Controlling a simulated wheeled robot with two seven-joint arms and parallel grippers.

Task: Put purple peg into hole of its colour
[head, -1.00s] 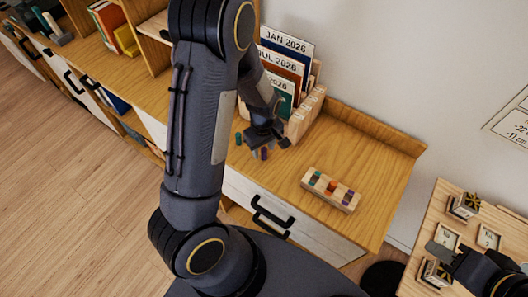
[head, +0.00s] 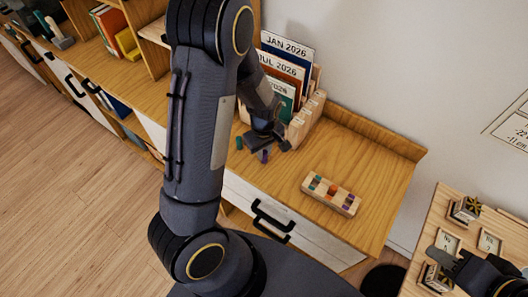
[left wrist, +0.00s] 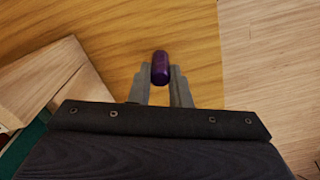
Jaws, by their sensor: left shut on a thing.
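The purple peg (left wrist: 160,68) is between the two fingertips of my left gripper (left wrist: 160,88), which is shut on it. In the head view the purple peg (head: 264,156) hangs just below my left gripper (head: 266,146), over the cabinet top near its front edge; I cannot tell whether it touches the wood. The wooden hole block (head: 329,206) lies to the right, with teal, orange and purple markings on top. My right gripper (head: 440,258) is at the lower right over another table; its opening is unclear.
A teal peg (head: 239,142) stands left of my left gripper. A wooden file holder (head: 301,128) with dated folders is close behind it. The cabinet top (head: 370,180) is clear around the block, with a raised back edge.

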